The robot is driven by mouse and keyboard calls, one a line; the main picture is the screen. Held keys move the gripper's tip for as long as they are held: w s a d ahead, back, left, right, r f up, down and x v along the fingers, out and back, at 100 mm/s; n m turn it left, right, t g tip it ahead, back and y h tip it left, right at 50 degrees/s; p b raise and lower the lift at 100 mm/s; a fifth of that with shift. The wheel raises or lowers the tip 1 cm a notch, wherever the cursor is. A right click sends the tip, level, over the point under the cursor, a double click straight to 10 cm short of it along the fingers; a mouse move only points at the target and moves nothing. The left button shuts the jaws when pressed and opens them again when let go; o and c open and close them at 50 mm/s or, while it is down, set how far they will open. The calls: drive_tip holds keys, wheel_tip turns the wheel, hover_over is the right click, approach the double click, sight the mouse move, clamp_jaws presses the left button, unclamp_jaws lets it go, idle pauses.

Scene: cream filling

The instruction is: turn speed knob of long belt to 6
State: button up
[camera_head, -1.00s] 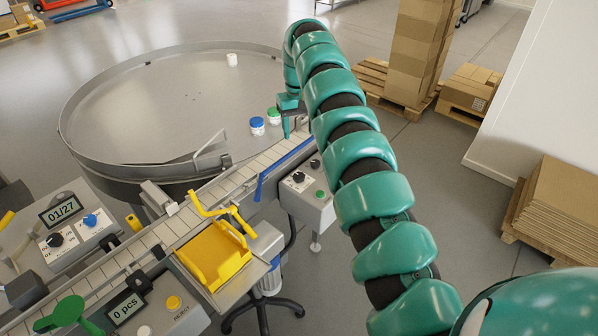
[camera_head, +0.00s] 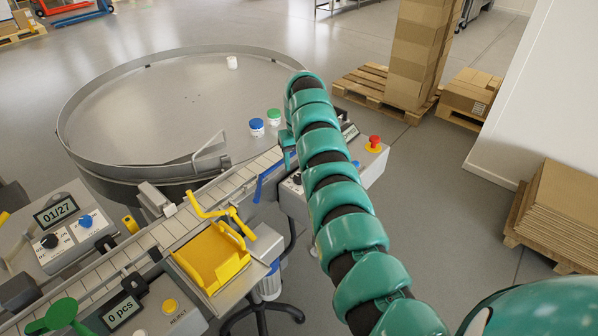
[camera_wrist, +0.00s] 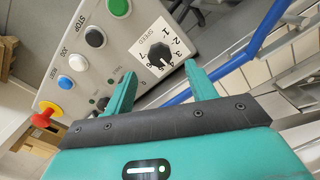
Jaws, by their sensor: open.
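The black speed knob (camera_wrist: 159,58) sits on a white numbered dial marked SPEED in the wrist view. Its pointer is too small to read surely. The knob lies in line with the gap between the two fingers of my gripper (camera_wrist: 160,74), which is open and empty; I cannot tell how far off the knob is. In the head view, my gripper (camera_head: 287,150) is over the conveyor side of the control box (camera_head: 370,168), and my arm hides much of the box.
The control box carries a red emergency button (camera_wrist: 45,114) and several push buttons, including a green one (camera_wrist: 118,6). A blue guide rail (camera_wrist: 232,62) runs beside it. A yellow tray (camera_head: 212,258) and a round turntable (camera_head: 110,95) stand near the belt.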

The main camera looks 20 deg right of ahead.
sight(299, 177)
drive_tip(key=shift+f+p, duration=0.5)
drive_tip(key=shift+f, duration=2.4)
drive_tip(key=c, duration=1)
